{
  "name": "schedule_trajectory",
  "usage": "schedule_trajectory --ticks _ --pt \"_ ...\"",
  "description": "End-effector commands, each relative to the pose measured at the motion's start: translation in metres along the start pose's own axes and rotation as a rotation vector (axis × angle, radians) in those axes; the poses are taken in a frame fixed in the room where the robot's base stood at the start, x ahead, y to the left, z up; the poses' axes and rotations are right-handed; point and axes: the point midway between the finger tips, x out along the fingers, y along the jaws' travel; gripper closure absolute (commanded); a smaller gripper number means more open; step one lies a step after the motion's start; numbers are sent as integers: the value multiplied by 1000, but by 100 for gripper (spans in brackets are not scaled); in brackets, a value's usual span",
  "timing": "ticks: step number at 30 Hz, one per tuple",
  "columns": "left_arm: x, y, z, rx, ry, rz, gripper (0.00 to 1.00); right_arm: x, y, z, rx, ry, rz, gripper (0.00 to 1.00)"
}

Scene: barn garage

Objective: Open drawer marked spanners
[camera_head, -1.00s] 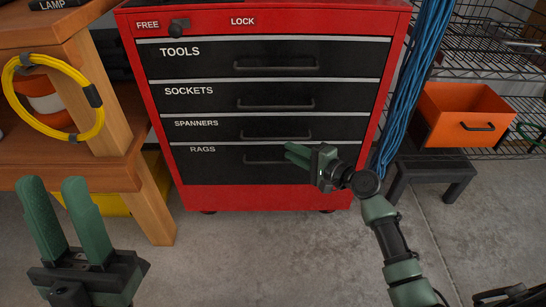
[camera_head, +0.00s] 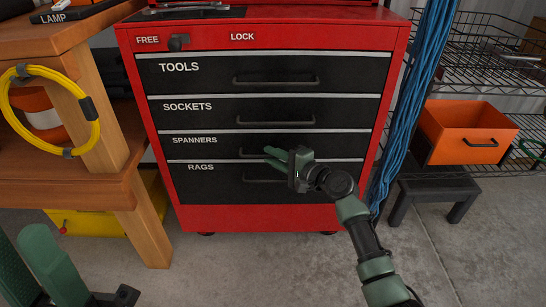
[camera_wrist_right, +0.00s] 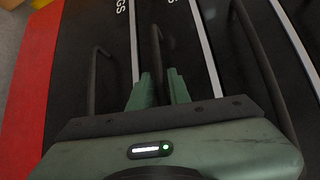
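The spanners drawer (camera_head: 205,147) is the third black drawer front of the red cabinet, between sockets and rags, and it is closed. Its dark bar handle (camera_head: 245,153) is partly hidden by my right gripper (camera_head: 273,157). In the right wrist view the same handle (camera_wrist_right: 156,45) runs down towards the gap between the two green fingertips of my right gripper (camera_wrist_right: 160,75), which are apart. I cannot tell whether they touch it. My left gripper (camera_head: 17,240) is low at the left, fingers apart and empty, partly cut off by the frame.
A lock knob (camera_head: 178,41) sits by the FREE label. A wooden bench (camera_head: 135,215) with a yellow cable coil (camera_head: 92,130) stands left. Blue ropes (camera_head: 395,130), a dark stool (camera_head: 435,185) and an orange bin (camera_head: 465,140) are right. The floor in front is clear.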

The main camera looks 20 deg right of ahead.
Motion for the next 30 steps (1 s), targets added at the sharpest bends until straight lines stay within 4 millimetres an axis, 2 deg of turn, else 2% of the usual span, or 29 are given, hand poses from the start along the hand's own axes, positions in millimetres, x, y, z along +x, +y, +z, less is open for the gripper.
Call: schedule_trajectory --ticks 1,2,30 --pt "0 0 0 0 -1 0 64 0 0 0 0 0 0 93" --pt "0 0 0 0 -1 0 64 0 0 0 0 0 0 100" --pt "0 0 0 0 -2 0 64 -1 2 0 0 1 2 100"
